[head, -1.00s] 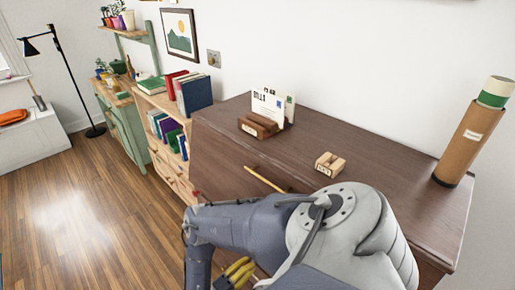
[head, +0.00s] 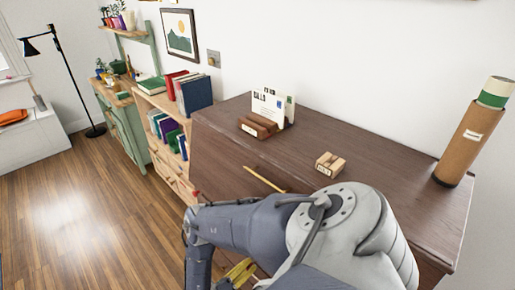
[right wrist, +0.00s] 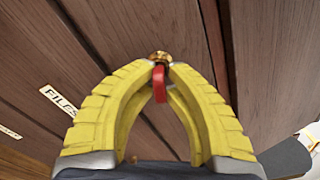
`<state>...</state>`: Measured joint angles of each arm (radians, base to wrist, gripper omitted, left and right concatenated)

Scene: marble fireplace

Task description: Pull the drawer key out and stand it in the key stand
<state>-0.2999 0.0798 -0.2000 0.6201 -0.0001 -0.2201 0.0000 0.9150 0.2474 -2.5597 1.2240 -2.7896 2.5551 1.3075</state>
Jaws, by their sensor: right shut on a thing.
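My right gripper (head: 239,273) shows low in the head view as yellow fingers, partly behind my arm. In the right wrist view, its yellow fingers (right wrist: 160,68) close around the red key (right wrist: 160,86) at a brass lock (right wrist: 159,56) on the dark wooden front. How far the key sits in the lock cannot be told; the head view hides it. The key stand (head: 330,163), a small light-wood block with a label, stands on the desk top, well above and right of the gripper. My left gripper is out of view.
The dark wooden desk (head: 395,180) carries a letter holder (head: 257,127) with envelopes and a tall cardboard tube (head: 469,140) at the right. A label reading FILES (right wrist: 62,105) is on the front.

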